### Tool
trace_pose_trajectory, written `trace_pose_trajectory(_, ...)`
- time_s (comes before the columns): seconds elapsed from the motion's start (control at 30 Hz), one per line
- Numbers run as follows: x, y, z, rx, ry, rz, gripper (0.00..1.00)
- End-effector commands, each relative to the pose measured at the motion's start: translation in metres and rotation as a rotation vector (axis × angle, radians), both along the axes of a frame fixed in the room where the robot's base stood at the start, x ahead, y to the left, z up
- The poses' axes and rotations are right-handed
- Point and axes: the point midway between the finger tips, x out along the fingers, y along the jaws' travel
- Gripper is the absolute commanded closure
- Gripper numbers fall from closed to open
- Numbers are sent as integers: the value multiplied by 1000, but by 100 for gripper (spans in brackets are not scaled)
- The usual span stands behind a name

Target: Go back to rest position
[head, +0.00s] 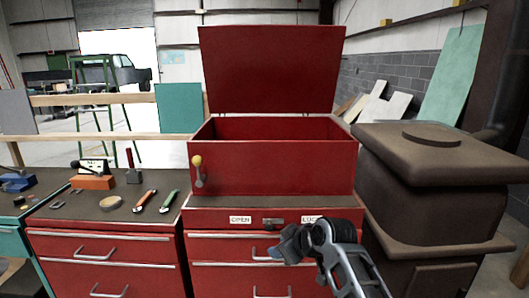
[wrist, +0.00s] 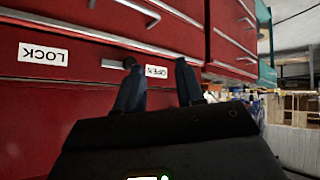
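My gripper (head: 290,242) hangs in front of the red cabinet, below the chest, at the end of my arm. In the wrist view its two dark fingers (wrist: 158,68) stand apart with nothing held between them. The red tool chest (head: 270,166) has its lid (head: 272,70) standing raised. A small slide latch (head: 273,222) sits between an OPEN label (head: 240,219) and a LOCK label (head: 312,219). In the wrist view the latch's dark knob (wrist: 129,62) is at the OPEN end, close to one fingertip; contact cannot be told.
A lever with a yellow knob (head: 197,162) is on the chest front. Red drawers (head: 240,247) with protruding handles lie below. A bench at left carries an orange wrench (head: 145,201) and a green wrench (head: 169,202). A brown stove (head: 430,185) stands close at right.

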Motion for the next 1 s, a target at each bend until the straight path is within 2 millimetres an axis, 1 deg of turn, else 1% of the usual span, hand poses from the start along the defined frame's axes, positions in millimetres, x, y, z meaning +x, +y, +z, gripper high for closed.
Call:
trace_pose_trajectory(0.03,-18,-4,-22,16,2,-27,62)
trace_pose_trajectory(0.1,-38,-10,-44,39,-6,-70,62)
trace_pose_trajectory(0.17,-57,-15,-62,59,-12,-107,62)
trace_pose_trajectory(0.2,-71,-18,-73,70,-16,-131,62)
trace_pose_trajectory(0.27,-91,-24,-88,88,-24,-166,62)
trace_pose_trajectory(0.3,-105,-28,-96,101,-30,-191,62)
trace_pose_trajectory(0.37,-127,-35,-109,115,-38,-227,62)
trace_pose_trajectory(0.4,-142,-39,-116,127,-44,-251,62)
trace_pose_trajectory(0.47,-165,-46,-125,142,-54,-286,62)
trace_pose_trajectory(0.5,-180,-51,-130,151,-61,-308,62)
trace_pose_trajectory(0.57,-203,-58,-137,166,-72,-342,62)
trace_pose_trajectory(0.6,-219,-63,-140,173,-79,-364,62)
trace_pose_trajectory(0.63,-231,-66,-142,181,-83,-381,62)
trace_pose_trajectory(0.77,-283,-83,-146,205,-111,-449,62)
trace_pose_trajectory(0.8,-299,-88,-145,213,-119,-469,62)
trace_pose_trajectory(0.87,-323,-95,-143,222,-134,-497,62)
trace_pose_trajectory(0.9,-339,-100,-140,229,-144,-515,62)
trace_pose_trajectory(0.97,-362,-107,-135,239,-159,-542,62)
trace_pose_trajectory(1.0,-378,-112,-130,243,-169,-558,62)
